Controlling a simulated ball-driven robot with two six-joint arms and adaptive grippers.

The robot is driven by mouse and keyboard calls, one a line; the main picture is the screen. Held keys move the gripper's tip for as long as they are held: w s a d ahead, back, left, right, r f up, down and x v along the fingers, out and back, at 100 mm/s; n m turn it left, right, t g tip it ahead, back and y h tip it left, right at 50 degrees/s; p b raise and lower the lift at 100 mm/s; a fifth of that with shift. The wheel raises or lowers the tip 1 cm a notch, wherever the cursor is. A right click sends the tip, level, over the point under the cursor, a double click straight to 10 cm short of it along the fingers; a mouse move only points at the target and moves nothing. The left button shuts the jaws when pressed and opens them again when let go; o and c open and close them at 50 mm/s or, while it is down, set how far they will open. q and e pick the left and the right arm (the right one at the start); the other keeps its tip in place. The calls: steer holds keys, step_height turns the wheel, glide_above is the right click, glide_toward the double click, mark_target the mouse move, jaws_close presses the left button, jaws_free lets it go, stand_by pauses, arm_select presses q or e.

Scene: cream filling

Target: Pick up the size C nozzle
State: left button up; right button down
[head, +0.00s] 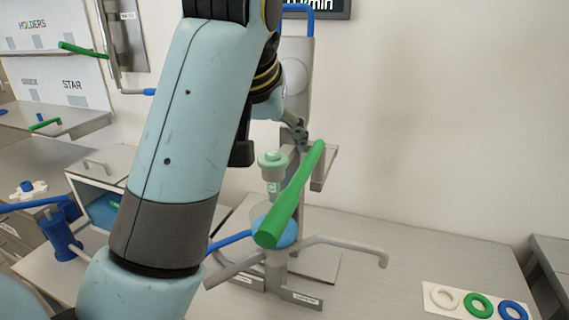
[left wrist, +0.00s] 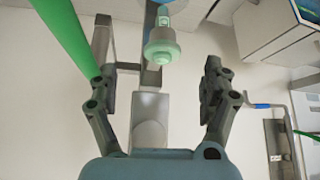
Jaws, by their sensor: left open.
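A pale green nozzle-like piece (head: 273,160) with a round flange stands upright at the machine in the middle of the head view. No size letter is readable on it, so I cannot tell if it is size C. It also shows in the left wrist view (left wrist: 161,46), near the top, between the lines of the two fingers and apart from both. My left gripper (head: 299,132) is partly hidden behind my arm in the head view. In the left wrist view its fingers (left wrist: 160,88) are spread open with nothing between them. My right gripper is not in view.
A long green handle (head: 291,195) slants across the machine close to the pale green piece and the left finger. A plate with white, green and blue rings (head: 477,306) lies at the right. A blue fixture (head: 62,235) stands at the left. The table's right side is mostly clear.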

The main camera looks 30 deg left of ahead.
mark_target(272, 158)
arm_select(q)
steer(key=x, duration=0.4)
steer(key=shift+w+a+f, duration=0.1)
steer(key=shift+a+f, duration=0.1)
steer(key=shift+f, duration=0.15)
steer(key=p+x, duration=0.1)
steer(key=x, duration=0.1)
steer(key=p+x, duration=0.1)
steer(key=x, duration=0.2)
steer(key=shift+w+a+r, duration=0.15)
steer(key=shift+w+a, duration=0.1)
steer(key=shift+w+f, duration=0.2)
steer(key=shift+f, duration=0.15)
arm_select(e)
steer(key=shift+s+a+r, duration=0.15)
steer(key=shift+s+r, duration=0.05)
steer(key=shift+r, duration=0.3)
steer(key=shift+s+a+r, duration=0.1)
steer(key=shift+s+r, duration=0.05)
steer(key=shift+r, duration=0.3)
arm_select(q)
steer(key=shift+c, duration=0.3)
steer(key=c, duration=1.3)
steer(key=shift+r, duration=0.1)
steer(key=shift+c, duration=0.8)
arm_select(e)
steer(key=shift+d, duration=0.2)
